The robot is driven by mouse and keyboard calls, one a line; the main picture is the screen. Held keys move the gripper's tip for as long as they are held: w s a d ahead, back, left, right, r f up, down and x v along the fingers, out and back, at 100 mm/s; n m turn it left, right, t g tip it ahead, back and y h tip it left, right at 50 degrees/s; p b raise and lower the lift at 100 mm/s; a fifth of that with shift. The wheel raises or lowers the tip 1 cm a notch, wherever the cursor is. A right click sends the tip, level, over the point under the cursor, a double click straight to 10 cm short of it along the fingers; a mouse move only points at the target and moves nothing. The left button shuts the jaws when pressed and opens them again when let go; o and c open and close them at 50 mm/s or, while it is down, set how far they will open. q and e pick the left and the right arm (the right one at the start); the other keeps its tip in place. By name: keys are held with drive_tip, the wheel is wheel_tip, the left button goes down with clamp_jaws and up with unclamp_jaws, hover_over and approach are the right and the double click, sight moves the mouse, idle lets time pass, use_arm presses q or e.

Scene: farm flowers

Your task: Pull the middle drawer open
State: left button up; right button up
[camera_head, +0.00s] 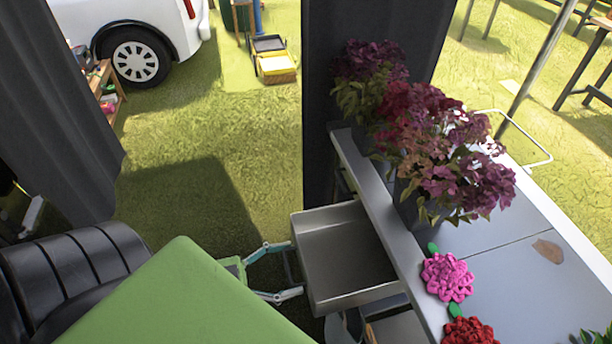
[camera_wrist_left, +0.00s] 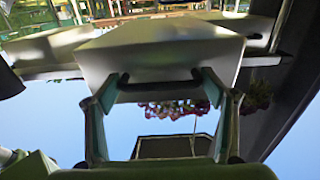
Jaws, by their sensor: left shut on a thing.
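A grey metal drawer (camera_head: 345,255) stands pulled out from under the grey table (camera_head: 500,290), and its inside is empty. I cannot tell from these views which drawer of the stack it is. My left gripper (camera_head: 293,270) is at the drawer's outer front. In the left wrist view the two fingers (camera_wrist_left: 163,82) are on the dark handle bar (camera_wrist_left: 160,87) of the pale drawer front (camera_wrist_left: 160,58). The gripper is shut on this handle. In the head view the handle is hidden. My right gripper is not in view.
Pots of purple-red flowers (camera_head: 430,150) stand on the table, with a pink crocheted flower (camera_head: 447,277) and a red one (camera_head: 468,331) near its edge. Open grass (camera_head: 210,150) lies to the left.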

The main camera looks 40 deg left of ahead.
use_arm(q)
drive_tip(key=shift+s+a+r, duration=0.1)
drive_tip(key=shift+s+a, duration=0.05)
drive_tip(key=shift+a, duration=0.1)
drive_tip(key=o, duration=1.3)
drive_tip(key=v, duration=1.2)
